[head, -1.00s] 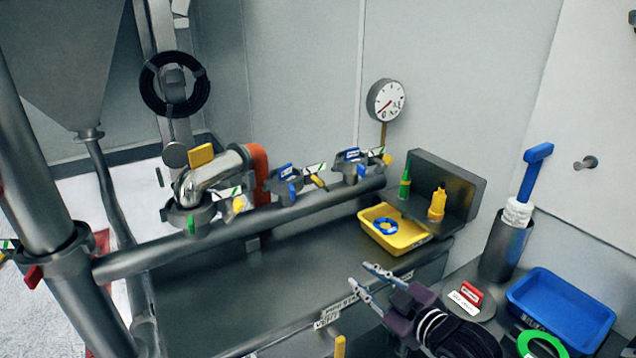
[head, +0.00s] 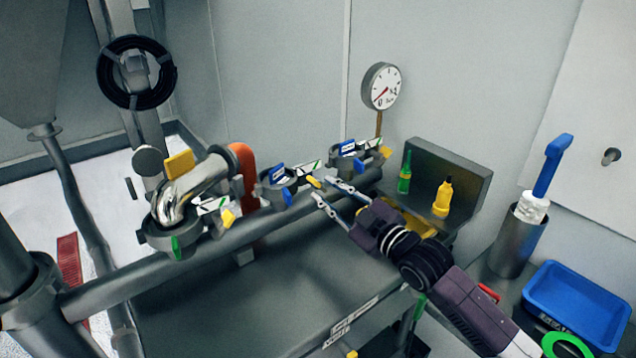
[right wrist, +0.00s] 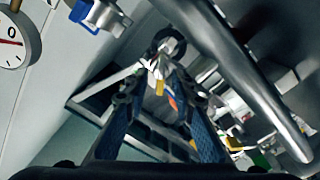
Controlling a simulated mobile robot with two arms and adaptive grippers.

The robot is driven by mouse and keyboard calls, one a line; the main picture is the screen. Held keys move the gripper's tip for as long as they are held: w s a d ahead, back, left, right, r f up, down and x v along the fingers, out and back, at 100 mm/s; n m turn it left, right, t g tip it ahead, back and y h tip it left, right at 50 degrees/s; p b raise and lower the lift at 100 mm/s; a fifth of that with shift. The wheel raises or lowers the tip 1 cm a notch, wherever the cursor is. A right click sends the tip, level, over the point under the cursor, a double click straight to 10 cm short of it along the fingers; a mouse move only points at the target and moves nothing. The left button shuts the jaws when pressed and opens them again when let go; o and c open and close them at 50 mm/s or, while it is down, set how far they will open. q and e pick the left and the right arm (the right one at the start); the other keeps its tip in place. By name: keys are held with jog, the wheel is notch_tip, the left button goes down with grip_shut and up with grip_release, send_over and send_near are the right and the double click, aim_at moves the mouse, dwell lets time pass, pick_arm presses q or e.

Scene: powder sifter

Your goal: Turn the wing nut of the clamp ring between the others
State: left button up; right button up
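Three clamp rings sit along the grey pipe. The middle clamp ring (head: 277,187) has blue parts, a white-green tag and a yellow wing nut (head: 314,182) on its right. The left clamp ring (head: 168,236) has a green part and a yellow wing nut (head: 229,217). The right clamp ring (head: 346,162) has blue parts and a yellow wing nut (head: 385,152). My right gripper (head: 325,190) is open, its fingertips just right of the middle wing nut; contact is unclear. In the right wrist view its fingers (right wrist: 157,105) are apart, with a small yellow piece beyond. My left gripper is out of view.
A pressure gauge (head: 381,86) stands behind the right ring. My right arm partly hides a yellow tray (head: 420,225). A blue tray (head: 577,305) and a brush canister (head: 512,245) are at right.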

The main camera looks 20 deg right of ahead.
aim_at(321, 187)
jog(key=x, duration=0.2)
jog(key=shift+w+a, duration=0.15)
jog(key=shift+w, duration=0.2)
jog(key=shift+w+a, duration=0.15)
jog(key=shift+w, duration=0.4)
jog(key=c, duration=0.6)
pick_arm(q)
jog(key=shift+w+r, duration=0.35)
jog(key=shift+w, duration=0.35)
pick_arm(e)
grip_shut()
